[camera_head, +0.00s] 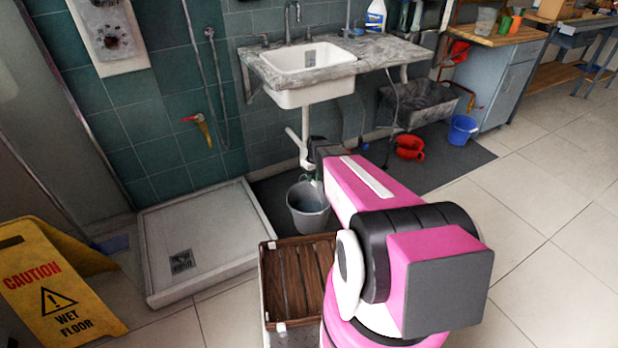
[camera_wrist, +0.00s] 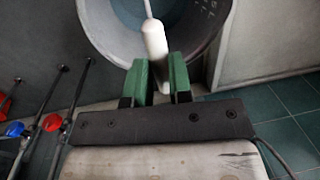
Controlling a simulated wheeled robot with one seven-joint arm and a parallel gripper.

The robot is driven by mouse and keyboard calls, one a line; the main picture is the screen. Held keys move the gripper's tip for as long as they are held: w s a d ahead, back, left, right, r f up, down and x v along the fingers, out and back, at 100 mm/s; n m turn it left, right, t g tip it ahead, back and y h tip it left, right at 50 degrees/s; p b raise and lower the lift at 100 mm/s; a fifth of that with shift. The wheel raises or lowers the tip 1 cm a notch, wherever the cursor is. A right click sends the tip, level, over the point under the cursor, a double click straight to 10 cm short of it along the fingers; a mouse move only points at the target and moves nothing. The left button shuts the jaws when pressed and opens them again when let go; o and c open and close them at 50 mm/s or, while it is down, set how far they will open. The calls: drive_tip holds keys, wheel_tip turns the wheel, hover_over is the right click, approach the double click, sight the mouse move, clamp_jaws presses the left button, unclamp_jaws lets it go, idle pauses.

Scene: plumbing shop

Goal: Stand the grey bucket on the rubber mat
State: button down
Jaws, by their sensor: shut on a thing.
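The grey bucket (camera_head: 308,212) hangs or stands upright in front of the sink in the head view, over the left part of the dark rubber mat (camera_head: 445,160). I cannot tell whether its base touches the mat. In the wrist view the bucket (camera_wrist: 92,22) fills the top, with its white handle grip (camera_wrist: 154,42) between my green fingers. My gripper (camera_wrist: 160,72) is shut on this handle. In the head view my arm hides most of my gripper and part of the mat.
A brown slatted crate (camera_head: 292,285) stands in front of the bucket. The sink (camera_head: 310,75) is behind. A red bucket (camera_head: 409,150) and blue bucket (camera_head: 462,129) stand farther right.

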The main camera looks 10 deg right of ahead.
drive_tip(key=shift+f, duration=1.9)
drive_tip(key=c, duration=1)
unclamp_jaws()
drive_tip(key=shift+f, duration=0.15)
wheel_tip(320, 180, up, 12)
drive_tip(key=d, duration=0.1)
drive_tip(key=s+r+m, duration=0.1)
drive_tip(key=s+r, duration=0.2)
drive_tip(key=s, duration=0.4)
drive_tip(key=s+a+r+m, duration=0.1)
drive_tip(key=s+r, duration=0.3)
drive_tip(key=s, duration=0.3)
drive_tip(key=s+a+r+m+h, duration=0.1)
drive_tip(key=s+r, duration=0.3)
drive_tip(key=s, duration=0.3)
drive_tip(key=shift+s+r+m+t, duration=0.2)
drive_tip(key=shift+m+t, duration=0.1)
